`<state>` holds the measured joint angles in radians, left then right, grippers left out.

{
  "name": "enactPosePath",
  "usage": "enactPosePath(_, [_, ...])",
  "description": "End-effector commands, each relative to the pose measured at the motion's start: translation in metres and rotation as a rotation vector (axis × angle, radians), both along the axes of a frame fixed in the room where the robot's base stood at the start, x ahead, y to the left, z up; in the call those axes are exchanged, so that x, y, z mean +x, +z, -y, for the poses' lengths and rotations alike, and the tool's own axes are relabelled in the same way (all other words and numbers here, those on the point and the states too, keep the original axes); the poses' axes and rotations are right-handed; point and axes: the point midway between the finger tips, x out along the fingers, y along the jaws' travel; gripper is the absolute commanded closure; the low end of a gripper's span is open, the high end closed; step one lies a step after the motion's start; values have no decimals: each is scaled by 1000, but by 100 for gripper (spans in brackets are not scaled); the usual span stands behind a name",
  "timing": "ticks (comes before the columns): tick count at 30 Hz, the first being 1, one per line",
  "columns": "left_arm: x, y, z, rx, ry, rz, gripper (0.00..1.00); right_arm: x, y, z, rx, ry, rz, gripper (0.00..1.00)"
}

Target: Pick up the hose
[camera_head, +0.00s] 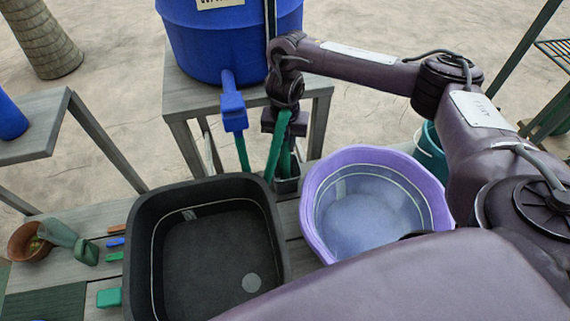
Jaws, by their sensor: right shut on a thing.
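My right gripper (284,122) is just right of the blue tap, pointing down. It is shut on the green hose (274,157), which hangs from the jaws toward a small dark container (287,186) between the two basins. Another green length (243,152) hangs straight down under the blue tap (233,108). I cannot tell whether it joins the hose in my jaws. My left gripper is not in view.
A blue water barrel (225,45) stands on a grey wooden stand (190,100) behind. A black basin (140,240) and a purple basin (320,180) sit on the bench in front. A clay pot (22,243) and small coloured tools lie at the left.

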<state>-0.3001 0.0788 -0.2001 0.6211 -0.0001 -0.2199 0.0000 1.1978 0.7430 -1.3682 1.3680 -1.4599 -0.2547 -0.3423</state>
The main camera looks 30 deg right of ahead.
Motion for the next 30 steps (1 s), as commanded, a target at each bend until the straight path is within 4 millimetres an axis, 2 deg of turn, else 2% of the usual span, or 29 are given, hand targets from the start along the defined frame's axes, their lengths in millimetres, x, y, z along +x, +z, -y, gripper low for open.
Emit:
enactPosePath(8, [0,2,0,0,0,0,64,1,5,0,0,0,1,93])
enactPosePath(13, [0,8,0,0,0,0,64,2,24,0,0,1,5,93])
enactPosePath(17, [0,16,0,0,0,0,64,3,51,0,-2,3,9,93])
enactPosePath(24, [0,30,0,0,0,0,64,3,116,1,-2,2,10,93])
enactPosePath(30, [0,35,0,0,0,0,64,2,160,0,-2,1,7,93])
